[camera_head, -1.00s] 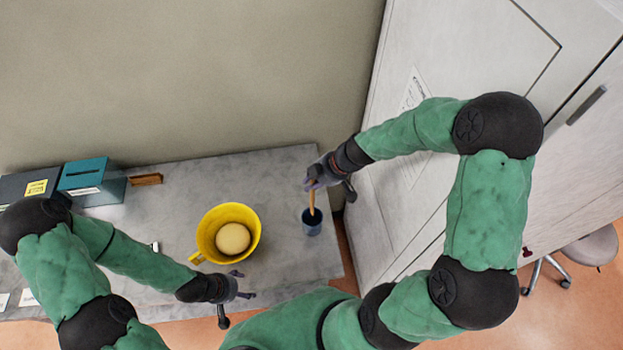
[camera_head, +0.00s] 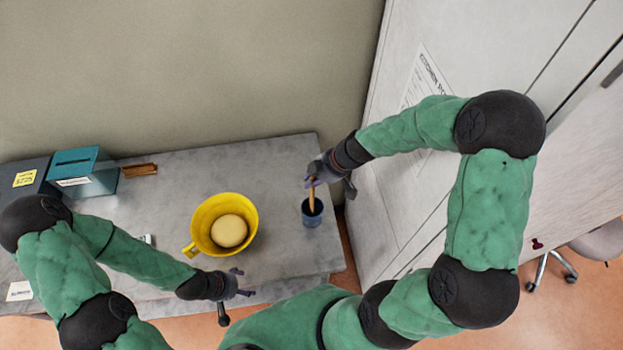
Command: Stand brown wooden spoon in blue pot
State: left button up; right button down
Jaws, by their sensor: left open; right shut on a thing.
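The blue pot (camera_head: 312,218) is a small dark blue cup standing near the right end of the grey counter. The brown wooden spoon (camera_head: 311,199) is close to upright, with its lower end inside the pot's mouth. My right gripper (camera_head: 312,181) is shut on the spoon's upper part, just above and behind the pot. Whether the spoon's lower end touches the pot's bottom is hidden. My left gripper (camera_head: 240,284) is open and empty over the counter's front edge, below the yellow bowl.
A yellow bowl (camera_head: 200,222) with a handle holds a pale round thing (camera_head: 229,231) left of the pot. A teal box (camera_head: 84,165) and a brown block (camera_head: 139,170) stand at the back left. A tall pale cabinet (camera_head: 390,150) borders the counter's right side.

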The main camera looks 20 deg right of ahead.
jog(key=shift+f+b, duration=1.6)
jog(key=shift+b, duration=0.25)
